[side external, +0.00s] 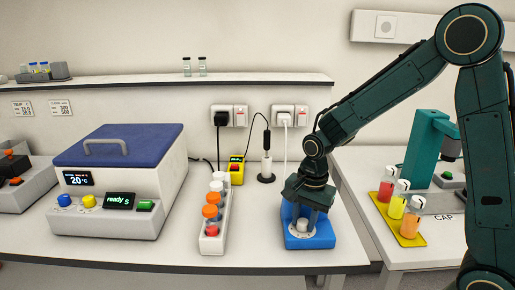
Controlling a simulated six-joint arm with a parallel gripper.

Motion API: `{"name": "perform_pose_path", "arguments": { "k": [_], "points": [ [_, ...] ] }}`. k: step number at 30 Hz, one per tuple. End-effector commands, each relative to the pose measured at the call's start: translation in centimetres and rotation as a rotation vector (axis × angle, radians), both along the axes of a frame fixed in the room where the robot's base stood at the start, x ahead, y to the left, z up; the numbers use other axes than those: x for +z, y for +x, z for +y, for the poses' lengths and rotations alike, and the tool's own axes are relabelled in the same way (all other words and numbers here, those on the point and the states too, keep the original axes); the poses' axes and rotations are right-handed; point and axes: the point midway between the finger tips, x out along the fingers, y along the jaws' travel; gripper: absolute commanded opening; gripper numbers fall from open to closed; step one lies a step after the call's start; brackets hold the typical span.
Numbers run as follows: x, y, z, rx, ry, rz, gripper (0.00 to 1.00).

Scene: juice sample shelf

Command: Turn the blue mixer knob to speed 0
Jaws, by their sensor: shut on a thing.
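The blue mixer (318,241) stands near the front edge of the bench. Its pale, round knob (302,226) is on the front part of its top. My gripper (303,218) points straight down over the mixer, with its fingers on either side of the knob and shut on it. The fingers and my wrist hide much of the mixer's top. The speed marks and the knob's pointer are too small to read.
A rack (213,243) of orange- and white-capped tubes stands left of the mixer. A white unit with a blue lid (120,146) is further left. On the right, a yellow tray (402,232) holds coloured juice bottles. A wall shelf (150,82) runs behind.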

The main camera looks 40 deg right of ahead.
Motion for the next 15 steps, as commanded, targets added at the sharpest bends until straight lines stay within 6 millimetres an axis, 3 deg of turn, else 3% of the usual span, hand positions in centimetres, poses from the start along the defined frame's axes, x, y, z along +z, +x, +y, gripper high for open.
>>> {"name": "perform_pose_path", "arguments": {
  "k": [15],
  "points": [
    [0.08, 0.08, -0.13, 0.372, 0.001, -0.001, 0.06]
  ]
}}
